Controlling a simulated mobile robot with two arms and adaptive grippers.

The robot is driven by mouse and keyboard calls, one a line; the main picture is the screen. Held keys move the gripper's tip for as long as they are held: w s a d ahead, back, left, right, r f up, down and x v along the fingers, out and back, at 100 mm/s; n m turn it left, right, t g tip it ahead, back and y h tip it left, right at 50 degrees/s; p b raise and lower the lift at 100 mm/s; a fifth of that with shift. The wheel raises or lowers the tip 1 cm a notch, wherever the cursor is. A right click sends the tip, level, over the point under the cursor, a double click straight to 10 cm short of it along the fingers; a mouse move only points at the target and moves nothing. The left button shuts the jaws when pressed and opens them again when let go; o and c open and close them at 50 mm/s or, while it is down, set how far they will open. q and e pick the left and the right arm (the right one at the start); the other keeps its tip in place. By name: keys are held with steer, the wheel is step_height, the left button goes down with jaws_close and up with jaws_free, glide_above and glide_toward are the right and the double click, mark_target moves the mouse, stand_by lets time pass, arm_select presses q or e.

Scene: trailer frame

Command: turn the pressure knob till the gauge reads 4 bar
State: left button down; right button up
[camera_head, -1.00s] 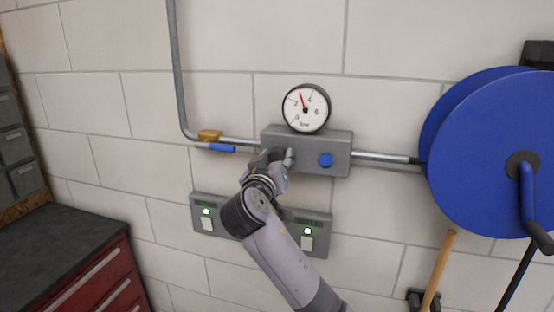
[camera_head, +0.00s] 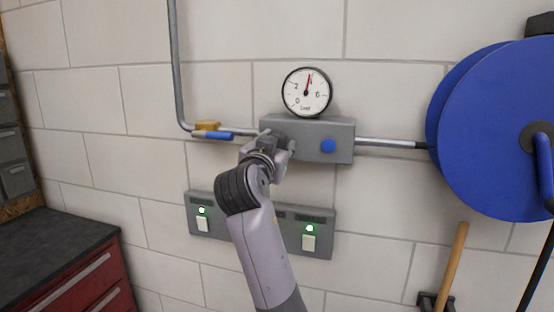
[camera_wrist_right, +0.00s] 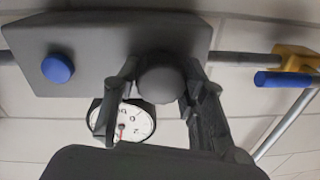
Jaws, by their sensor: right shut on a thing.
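The round white pressure gauge (camera_head: 306,93) sits on top of a grey wall box (camera_head: 345,128). Its red needle points nearly straight up, a little to the right, over where the 4 mark lies between 2 and 6. The gauge also shows upside down in the wrist view (camera_wrist_right: 143,121), partly behind a finger. The dark grey round knob (camera_wrist_right: 162,80) is on the box front. My right gripper (camera_head: 277,146) is shut on it, one finger on each side in the wrist view. In the head view the gripper largely hides the knob. My left gripper is not in view.
A blue button (camera_head: 328,146) is right of the knob on the box. A yellow valve with a blue lever (camera_head: 213,135) is on the pipe at left. Two switch panels (camera_head: 322,222) with green lights are below. A blue hose reel (camera_head: 490,150) stands at right.

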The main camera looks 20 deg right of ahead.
mark_target(276, 134)
steer(key=shift+f+m+b, duration=0.1)
steer(key=shift+m+b, duration=0.45)
steer(key=shift+m, duration=0.25)
steer(key=o, duration=1.2)
steer(key=shift+c, duration=0.2)
steer(key=shift+r, duration=0.2)
step_height(276, 134, up, 10)
steer(key=shift+f, duration=0.1)
steer(key=shift+f, duration=0.1)
